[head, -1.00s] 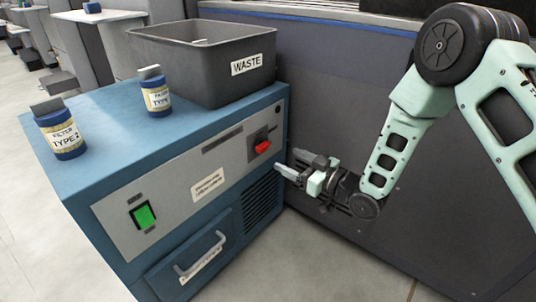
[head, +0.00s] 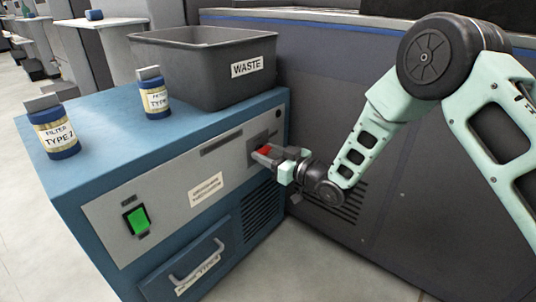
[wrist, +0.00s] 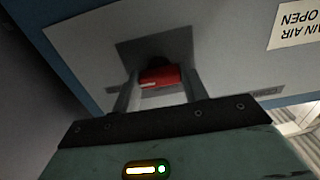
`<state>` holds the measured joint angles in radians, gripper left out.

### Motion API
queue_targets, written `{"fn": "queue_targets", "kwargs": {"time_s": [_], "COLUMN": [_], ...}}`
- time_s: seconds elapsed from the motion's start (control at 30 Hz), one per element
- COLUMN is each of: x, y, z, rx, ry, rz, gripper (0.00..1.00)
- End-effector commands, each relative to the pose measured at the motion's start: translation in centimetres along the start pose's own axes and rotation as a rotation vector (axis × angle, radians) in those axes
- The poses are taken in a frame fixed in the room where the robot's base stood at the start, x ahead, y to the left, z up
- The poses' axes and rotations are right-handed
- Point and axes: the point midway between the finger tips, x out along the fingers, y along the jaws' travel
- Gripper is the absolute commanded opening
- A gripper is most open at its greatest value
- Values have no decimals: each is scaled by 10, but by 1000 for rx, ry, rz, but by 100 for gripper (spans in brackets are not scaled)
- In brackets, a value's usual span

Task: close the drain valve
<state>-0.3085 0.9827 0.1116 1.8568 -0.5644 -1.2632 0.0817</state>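The drain valve is a red handle (head: 264,151) on a dark plate, on the upper right of the blue unit's grey front panel. In the wrist view the red handle (wrist: 160,78) lies crosswise between my two fingers. My gripper (head: 262,155) is at the valve in the head view and partly hides the handle. In the wrist view my gripper (wrist: 158,88) is open, with a finger on each side of the handle. A small gap shows at the left finger; contact at the right finger is hard to tell.
A grey WASTE bin (head: 205,85) and two filter jars (head: 153,92) (head: 54,130) stand on the blue unit (head: 100,115). A green switch (head: 137,219) and a drawer handle (head: 199,262) are on its front. A dark machine wall (head: 330,110) stands behind and right.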

Motion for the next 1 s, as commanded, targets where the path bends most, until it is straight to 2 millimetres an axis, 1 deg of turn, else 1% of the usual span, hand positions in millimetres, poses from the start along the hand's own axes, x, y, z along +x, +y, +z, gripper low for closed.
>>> {"fn": "queue_targets", "kwargs": {"time_s": [0.03, 0.07, 0.27, 0.47, 0.67, 1.0], "x": [0, 0, 0, 0, 0, -1], "y": [0, 0, 0, 0, -1, -1], "z": [0, 0, 0, 0, 1, 1], "rx": [0, 0, -6, -58, -184, -499], "ry": [0, 0, 0, -1, -2, -1], "rz": [0, 0, -1, -1, -2, -2], "gripper": [24, 21, 21, 21, 21, 21]}}
